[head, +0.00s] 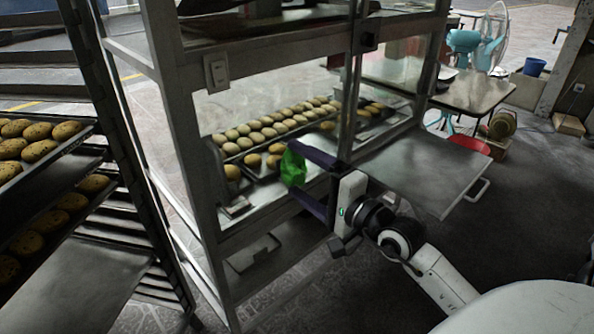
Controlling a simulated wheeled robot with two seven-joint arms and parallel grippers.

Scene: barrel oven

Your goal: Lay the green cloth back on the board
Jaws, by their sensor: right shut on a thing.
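The green cloth (293,168) is a small bunched piece at the fingertips of my right gripper (296,176), in front of the display case. My right gripper is shut on it and holds it at the case's open front, near the trays of rolls. A flat grey board (425,165) with a handle at its right end juts from the case, to the right of my gripper. I cannot tell for certain that this is the task's board. My left gripper is not in view.
The metal-framed case (180,120) holds trays of round rolls (265,125). A tall rack with potato-like loaves (40,150) stands at the left. A small table (470,92) and a teal fan (465,42) are at the back right.

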